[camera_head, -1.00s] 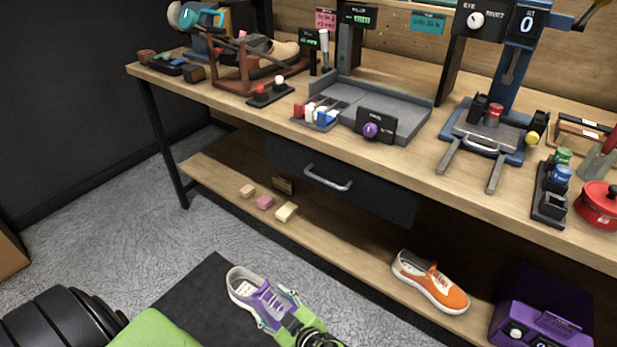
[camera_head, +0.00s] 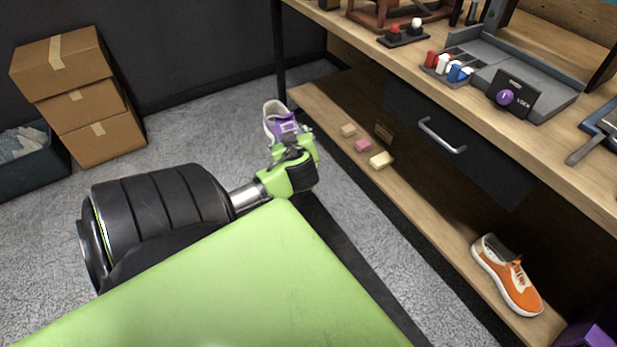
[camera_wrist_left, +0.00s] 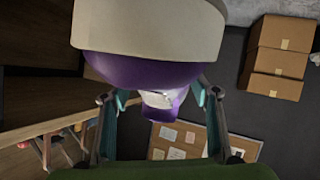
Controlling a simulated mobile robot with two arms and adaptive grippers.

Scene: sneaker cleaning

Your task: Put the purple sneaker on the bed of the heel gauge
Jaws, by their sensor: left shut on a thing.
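The purple sneaker (camera_head: 286,125), with a pale rim and sole, is held by my left gripper (camera_head: 292,145) off the left part of the bench, in front of the lower shelf. In the left wrist view the sneaker (camera_wrist_left: 150,70) fills the upper middle, between the two fingers of the left gripper (camera_wrist_left: 155,95); the sole faces the camera's top edge. A grey flat bed with a raised back wall, seemingly the heel gauge (camera_head: 553,98), stands on the bench at upper right, behind a black panel with a purple knob. The bed looks bare. My right gripper is out of view.
The wooden bench's front edge (camera_head: 400,80) and dark drawer with a handle (camera_head: 442,136) lie right of the left gripper. An orange sneaker (camera_head: 507,275) and small blocks (camera_head: 362,146) sit on the lower shelf. Cardboard boxes (camera_head: 85,95) stand at far left; floor between is clear.

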